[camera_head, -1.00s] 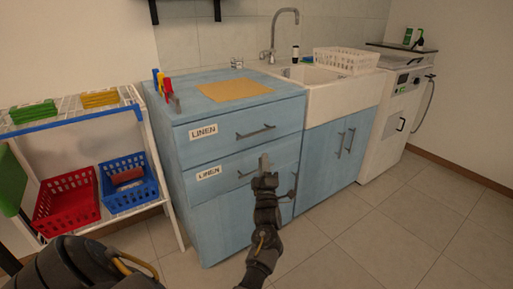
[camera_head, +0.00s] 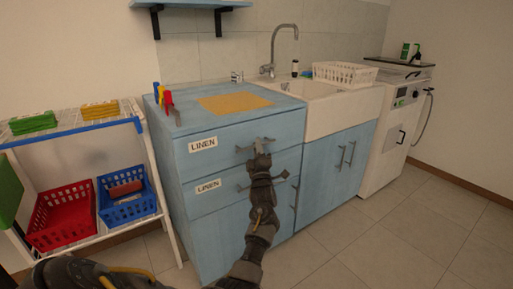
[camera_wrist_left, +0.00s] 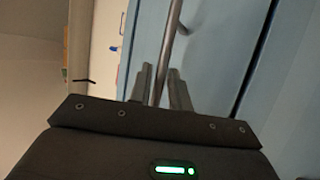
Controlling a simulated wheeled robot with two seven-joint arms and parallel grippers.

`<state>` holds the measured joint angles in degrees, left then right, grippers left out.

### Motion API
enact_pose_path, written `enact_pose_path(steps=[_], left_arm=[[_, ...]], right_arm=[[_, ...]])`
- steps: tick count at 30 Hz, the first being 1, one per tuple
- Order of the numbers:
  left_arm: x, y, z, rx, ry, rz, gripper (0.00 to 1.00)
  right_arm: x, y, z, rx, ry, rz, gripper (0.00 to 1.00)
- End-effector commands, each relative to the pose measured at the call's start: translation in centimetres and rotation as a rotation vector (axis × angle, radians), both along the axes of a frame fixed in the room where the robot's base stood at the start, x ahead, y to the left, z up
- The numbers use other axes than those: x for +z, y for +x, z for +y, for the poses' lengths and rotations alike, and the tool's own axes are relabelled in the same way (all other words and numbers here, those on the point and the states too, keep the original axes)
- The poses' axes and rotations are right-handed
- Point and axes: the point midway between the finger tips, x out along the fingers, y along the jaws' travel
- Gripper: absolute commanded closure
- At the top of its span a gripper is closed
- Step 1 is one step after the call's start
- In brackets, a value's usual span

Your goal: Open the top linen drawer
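The top linen drawer (camera_head: 225,138) is the upper blue front of the cabinet, with a white LINEN label and a grey bar handle (camera_head: 243,149). It looks closed, flush with the cabinet. My left gripper (camera_head: 263,143) is in front of this handle and hides part of it. In the left wrist view the handle bar (camera_wrist_left: 172,28) runs between the two fingers of my left gripper (camera_wrist_left: 160,82), with narrow gaps beside it. The fingers look open around the bar. My right gripper is not in view.
A second linen drawer (camera_head: 215,200) lies below, its handle partly behind my arm. A shelf with red (camera_head: 62,215) and blue (camera_head: 128,200) baskets is at left. The floor in front is free.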

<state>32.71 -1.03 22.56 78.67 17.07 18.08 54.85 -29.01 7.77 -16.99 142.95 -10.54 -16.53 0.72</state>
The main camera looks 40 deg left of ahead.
Motion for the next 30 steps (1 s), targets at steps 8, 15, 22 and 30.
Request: enact_pose_path(steps=[8, 15, 22, 30], left_arm=[[0.27, 0.35, 0.37, -0.001, -0.001, 0.001, 0.81], [0.27, 0.32, 0.36, 0.000, -0.001, 0.001, 0.99], [0.25, 0.30, 0.38, 0.001, 0.000, 0.001, 1.00], [0.16, 0.21, 0.46, 0.016, -0.001, 0.001, 1.00]], right_arm=[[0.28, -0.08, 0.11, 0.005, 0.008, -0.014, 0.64], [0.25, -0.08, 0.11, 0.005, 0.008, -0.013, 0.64], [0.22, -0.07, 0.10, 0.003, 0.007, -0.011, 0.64], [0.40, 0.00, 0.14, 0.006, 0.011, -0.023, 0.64]])
